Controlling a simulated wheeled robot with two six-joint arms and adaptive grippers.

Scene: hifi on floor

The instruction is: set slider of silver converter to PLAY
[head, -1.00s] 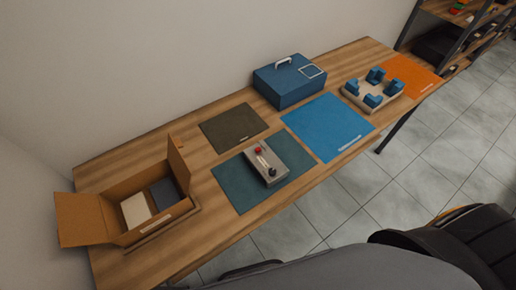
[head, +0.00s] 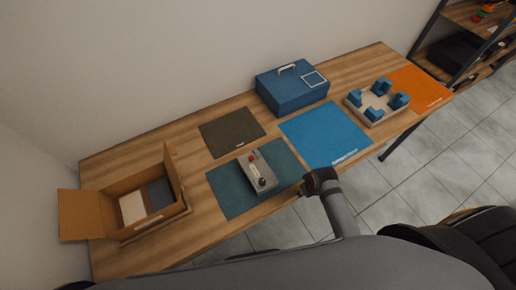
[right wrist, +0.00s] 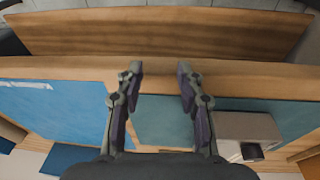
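The silver converter (head: 257,172) is a small grey box lying on the teal mat (head: 228,190). In the head view a red button is at its far end and a black knob at its near end; the slider's setting is too small to read. My right gripper (head: 318,182) is at the table's front edge, right of the converter and apart from it. In the right wrist view my right gripper (right wrist: 159,72) has its fingers spread with nothing between them. My left gripper is not in view.
A blue mat (head: 325,132), a dark mat (head: 230,132) and a blue case (head: 290,92) lie beyond. An open cardboard box (head: 112,192) stands left. A beige tray with blue blocks (head: 362,108) is on the right, beside an orange mat (head: 420,88).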

